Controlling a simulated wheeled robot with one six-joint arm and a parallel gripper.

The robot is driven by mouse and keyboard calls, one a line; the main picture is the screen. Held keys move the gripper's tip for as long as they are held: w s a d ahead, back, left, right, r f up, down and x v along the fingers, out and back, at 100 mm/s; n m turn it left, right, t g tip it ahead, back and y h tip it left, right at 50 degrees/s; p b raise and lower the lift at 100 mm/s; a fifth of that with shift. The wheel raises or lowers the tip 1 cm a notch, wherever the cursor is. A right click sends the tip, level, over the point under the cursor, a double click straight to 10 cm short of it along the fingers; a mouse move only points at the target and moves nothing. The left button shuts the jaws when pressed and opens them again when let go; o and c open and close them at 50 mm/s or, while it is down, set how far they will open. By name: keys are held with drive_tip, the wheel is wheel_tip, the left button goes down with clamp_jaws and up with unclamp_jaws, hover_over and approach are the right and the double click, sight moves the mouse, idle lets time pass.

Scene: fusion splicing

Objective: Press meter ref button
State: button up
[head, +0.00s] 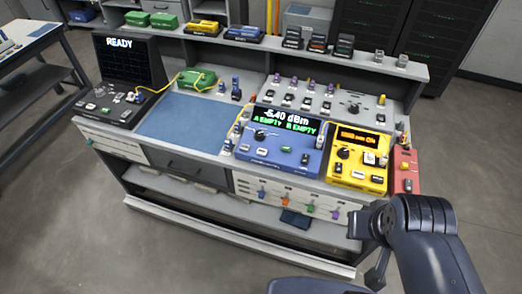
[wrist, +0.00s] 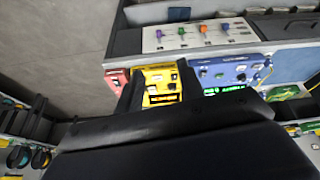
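The blue meter (head: 282,158) stands on the bench in the head view, its screen (head: 284,123) reading about -6.40 dBm, with A EMPTY and B EMPTY. Its front panel has a dark knob (head: 260,134) and several small buttons, one of them white (head: 261,151). Their labels are too small to read, so I cannot tell which is ref. The meter also shows upside down in the wrist view (wrist: 222,72). My gripper (head: 366,246) is at the lower right in the head view, in front of the bench and apart from the meter.
A yellow unit (head: 340,178) and a red box (head: 406,184) stand right of the meter. A blue mat (head: 180,122) and a black splicer reading READY (head: 130,60) lie left. Yellow fibre cables run near the meter's left side. Open floor lies before the bench.

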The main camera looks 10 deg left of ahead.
clamp_jaws()
idle(1.4)
